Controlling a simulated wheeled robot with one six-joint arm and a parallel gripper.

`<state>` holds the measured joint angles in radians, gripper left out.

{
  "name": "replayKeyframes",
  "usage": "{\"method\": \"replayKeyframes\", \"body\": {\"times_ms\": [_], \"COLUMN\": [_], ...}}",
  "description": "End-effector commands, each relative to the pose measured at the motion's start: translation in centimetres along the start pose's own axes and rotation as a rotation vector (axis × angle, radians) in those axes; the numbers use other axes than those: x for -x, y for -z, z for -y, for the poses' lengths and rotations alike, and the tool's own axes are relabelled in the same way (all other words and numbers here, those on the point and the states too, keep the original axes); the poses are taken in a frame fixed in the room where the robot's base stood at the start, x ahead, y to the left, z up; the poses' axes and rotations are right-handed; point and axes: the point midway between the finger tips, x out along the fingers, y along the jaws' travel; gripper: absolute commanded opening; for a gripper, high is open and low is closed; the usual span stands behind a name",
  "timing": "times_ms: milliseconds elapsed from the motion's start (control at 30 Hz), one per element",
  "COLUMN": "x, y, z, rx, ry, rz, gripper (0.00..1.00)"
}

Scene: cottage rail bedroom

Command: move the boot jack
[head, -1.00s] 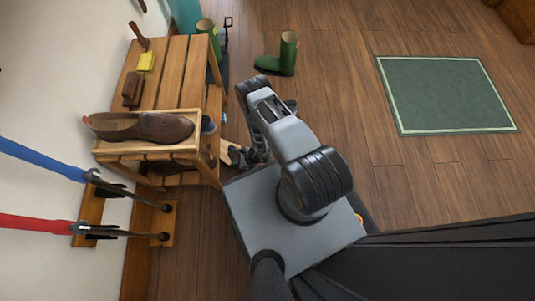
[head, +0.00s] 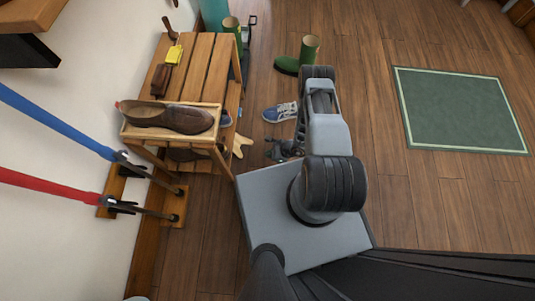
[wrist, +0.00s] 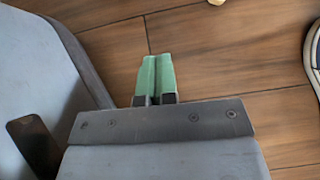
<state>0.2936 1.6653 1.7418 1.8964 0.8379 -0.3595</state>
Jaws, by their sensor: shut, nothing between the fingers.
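A pale wooden forked piece, which looks like the boot jack (head: 241,144), stands or lies at the right end of the slatted bench, close to its leg, in the head view. A small pale bit at the top edge of the wrist view (wrist: 216,2) may be part of it. My gripper (wrist: 157,60) has its two green fingers together with nothing between them, over bare floor. In the head view my gripper (head: 283,150) is low, to the right of the wooden piece and apart from it, partly hidden by my arm.
The wooden bench (head: 205,68) holds a brown shoe (head: 188,119) on a tray and brushes. A blue sneaker (head: 281,112) lies on the floor behind my gripper. A green mat (head: 462,110) lies on clear floor at right.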

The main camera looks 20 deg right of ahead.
Motion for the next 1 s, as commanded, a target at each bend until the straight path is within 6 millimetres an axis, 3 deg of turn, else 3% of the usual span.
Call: {"method": "replayKeyframes", "body": {"times_ms": [333, 467, 567, 733, 867, 1000], "x": [0.2, 1.3, 3.3, 8.9, 14.0, 19.6], "y": [-0.2, -2.3, -5.8, -14.2, -20.4, -25.9], "z": [0.3, 2.0, 4.2, 7.6, 8.2, 7.4], "rx": [0.008, 0.076, 0.192, 0.486, 0.732, 0.993], "ry": [0.000, -0.012, -0.040, -0.123, -0.201, -0.283], "rz": [0.002, 0.021, 0.048, 0.087, 0.083, 0.038], "gripper": [0.00, 0.00, 0.00, 0.00, 0.00, 0.00]}}
